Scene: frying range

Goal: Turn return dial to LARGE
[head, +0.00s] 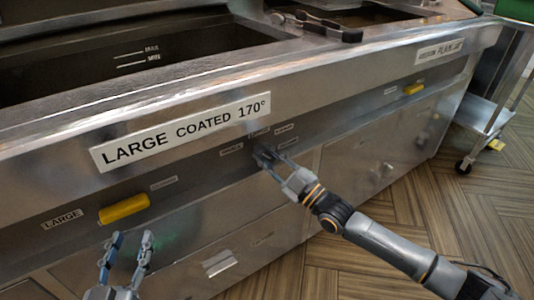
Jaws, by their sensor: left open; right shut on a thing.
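My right gripper (267,159) reaches in from the right to the fryer's front panel, among several small labels. It is shut on the return dial, which its fingers largely hide, so I cannot read where the dial points. Small labels sit around that spot, one to the left (231,149) and others above and to the right; their print is too small to read. My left gripper (130,246) is open and empty, fingers pointing up, in front of the lower panel and below a yellow handle (124,208).
A sign reading "LARGE COATED 170°" (182,130) is above the panel, and a "LARGE" label (62,219) is at the left. A second yellow handle (414,89) is at the right. A wheeled metal cart (490,115) stands right. The wooden floor (410,215) is clear.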

